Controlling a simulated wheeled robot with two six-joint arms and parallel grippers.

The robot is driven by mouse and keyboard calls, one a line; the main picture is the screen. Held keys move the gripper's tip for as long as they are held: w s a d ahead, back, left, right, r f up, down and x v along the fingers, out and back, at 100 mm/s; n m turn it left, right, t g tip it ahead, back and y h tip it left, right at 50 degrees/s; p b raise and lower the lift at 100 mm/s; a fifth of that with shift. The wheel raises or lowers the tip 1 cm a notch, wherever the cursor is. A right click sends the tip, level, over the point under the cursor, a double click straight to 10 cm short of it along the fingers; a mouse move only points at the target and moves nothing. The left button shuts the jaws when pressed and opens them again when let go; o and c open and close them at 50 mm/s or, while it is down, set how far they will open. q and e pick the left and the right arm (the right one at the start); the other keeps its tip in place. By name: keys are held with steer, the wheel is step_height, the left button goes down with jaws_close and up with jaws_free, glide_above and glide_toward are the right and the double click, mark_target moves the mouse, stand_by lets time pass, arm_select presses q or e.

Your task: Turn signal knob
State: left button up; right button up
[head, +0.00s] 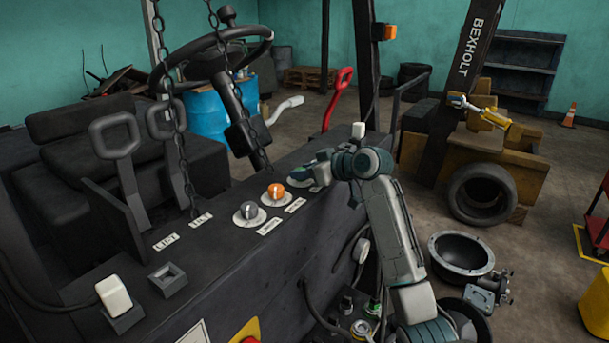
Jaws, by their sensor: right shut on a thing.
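A row of round knobs on white dial plates runs along the dark forklift console (225,265). A grey knob (248,210) is nearest, and an orange knob (276,191) is beside it. My right gripper (303,174) reaches over a third white dial plate (292,181) at the far end of the row. It is shut on the knob there, which its fingers hide almost fully. The small labels by the knobs are hard to read, so I cannot tell which is the signal knob. My left gripper is not in view.
Two levers with loop handles (115,135) and hanging chains (178,120) stand left of the knobs. A steering wheel (215,55) and a red lever (338,98) are behind.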

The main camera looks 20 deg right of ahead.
steer(key=shift+n+g+y, duration=0.3)
steer(key=shift+n+y, duration=0.1)
steer(key=o, duration=1)
steer(key=shift+d, duration=0.1)
steer(key=shift+s+d+b, duration=0.1)
steer(key=shift+b, duration=0.25)
steer(key=b+v, duration=0.5)
steer(key=v, duration=0.5)
steer(key=shift+r, duration=0.25)
steer(key=shift+s+d, duration=0.15)
